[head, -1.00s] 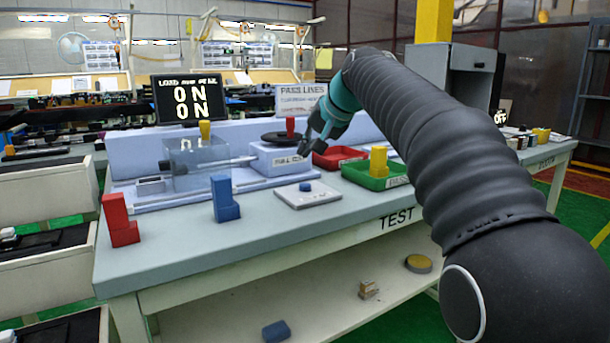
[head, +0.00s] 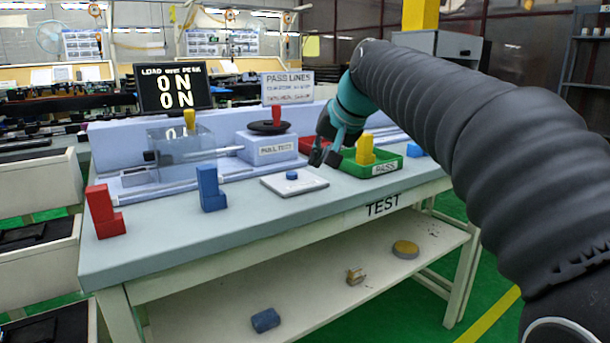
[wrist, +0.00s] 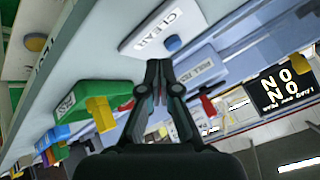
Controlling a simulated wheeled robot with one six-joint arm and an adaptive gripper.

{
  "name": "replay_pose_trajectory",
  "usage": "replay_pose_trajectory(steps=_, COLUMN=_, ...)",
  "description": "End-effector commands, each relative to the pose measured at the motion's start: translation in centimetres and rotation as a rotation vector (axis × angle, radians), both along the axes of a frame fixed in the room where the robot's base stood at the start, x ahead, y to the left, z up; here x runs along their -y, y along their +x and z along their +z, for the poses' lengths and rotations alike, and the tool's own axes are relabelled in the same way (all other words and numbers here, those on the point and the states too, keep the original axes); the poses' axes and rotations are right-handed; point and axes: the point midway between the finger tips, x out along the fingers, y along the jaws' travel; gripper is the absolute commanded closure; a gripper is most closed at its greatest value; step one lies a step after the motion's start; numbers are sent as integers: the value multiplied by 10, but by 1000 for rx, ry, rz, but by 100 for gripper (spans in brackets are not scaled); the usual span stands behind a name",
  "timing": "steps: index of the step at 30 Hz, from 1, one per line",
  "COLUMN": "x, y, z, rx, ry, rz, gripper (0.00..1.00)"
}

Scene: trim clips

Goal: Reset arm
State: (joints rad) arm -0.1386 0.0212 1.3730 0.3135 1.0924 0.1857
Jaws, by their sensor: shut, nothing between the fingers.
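My gripper (head: 325,157) is shut and empty. It hangs above the test table (head: 140,250), between the white pad with a blue button (head: 292,175) and the green PASS tray (head: 383,169). In the wrist view its fingers (wrist: 159,72) are together, with the CLEAR plate (wrist: 150,32) beyond them. My arm reaches in from the right and hides part of the table's right end.
A yellow clip (head: 365,150) sits in the green tray; a red tray (head: 308,144) is behind. A red clip (head: 103,212) and a blue clip (head: 210,188) stand at the left. The pull-test fixture (head: 265,148) is at the back. The front tabletop is clear.

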Motion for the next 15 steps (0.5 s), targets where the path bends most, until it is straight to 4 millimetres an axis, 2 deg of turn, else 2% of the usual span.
replay_pose_trajectory(steps=1, x=12, y=-21, z=-8, rx=-3, ry=-25, rz=-7, gripper=100)
replay_pose_trajectory(steps=8, x=58, y=-102, z=-59, rx=-24, ry=-143, rz=-30, gripper=100)
replay_pose_trajectory(steps=15, x=98, y=-193, z=-131, rx=-55, ry=-267, rz=-34, gripper=100)
